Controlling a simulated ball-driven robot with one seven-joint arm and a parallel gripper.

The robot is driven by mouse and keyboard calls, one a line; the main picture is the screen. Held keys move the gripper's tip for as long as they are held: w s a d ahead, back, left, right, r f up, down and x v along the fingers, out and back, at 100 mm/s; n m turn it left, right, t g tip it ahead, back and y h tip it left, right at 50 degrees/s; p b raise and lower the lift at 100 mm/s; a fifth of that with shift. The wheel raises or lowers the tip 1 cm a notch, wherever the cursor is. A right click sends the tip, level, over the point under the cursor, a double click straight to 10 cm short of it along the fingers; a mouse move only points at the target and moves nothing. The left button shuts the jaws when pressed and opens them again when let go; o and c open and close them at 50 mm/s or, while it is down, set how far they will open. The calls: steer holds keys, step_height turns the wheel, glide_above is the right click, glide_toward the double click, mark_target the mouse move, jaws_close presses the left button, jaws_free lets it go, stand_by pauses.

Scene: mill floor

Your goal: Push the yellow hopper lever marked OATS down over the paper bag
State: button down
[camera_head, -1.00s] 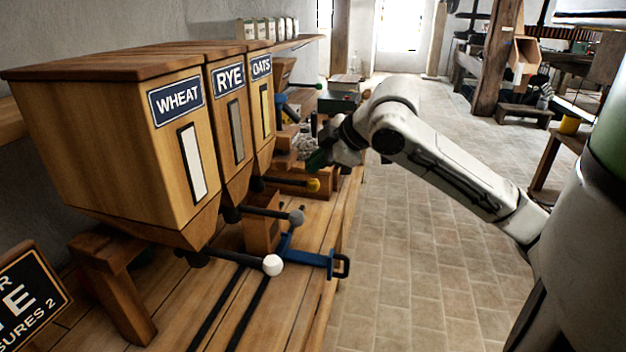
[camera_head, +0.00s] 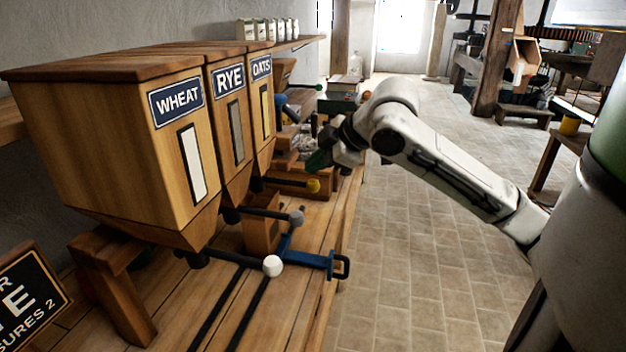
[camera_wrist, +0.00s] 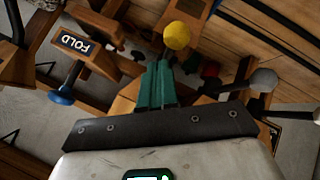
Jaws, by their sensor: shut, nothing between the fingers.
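The OATS hopper (camera_head: 262,140) is the farthest of three wooden hoppers in the head view. Its lever, with a yellow knob (camera_head: 313,186), sticks out to the right beneath it, roughly level. The yellow knob also shows in the wrist view (camera_wrist: 177,35), just beyond the fingertips. My gripper (camera_head: 318,161) has green fingers and is shut and empty. It is just above the yellow knob in the head view; I see no clear contact. The fingers also show in the wrist view (camera_wrist: 161,68). I cannot make out the paper bag in either view.
The RYE lever's grey knob (camera_head: 296,217) and the WHEAT lever's white knob (camera_head: 272,265) are nearer. A FOLD sign (camera_wrist: 83,44) and blue knob (camera_wrist: 60,97) show in the wrist view.

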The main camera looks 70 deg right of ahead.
mark_target(318, 186)
steer(key=shift+f, duration=0.1)
stand_by(0.5)
steer(key=shift+f+b, duration=0.3)
steer(key=shift+b, duration=0.15)
steer(key=shift+f+b, duration=2.25)
steer(key=shift+f, duration=0.3)
stand_by(2.4)
stand_by(0.5)
steer(key=shift+r+p, duration=2.25)
steer(key=shift+r, duration=0.75)
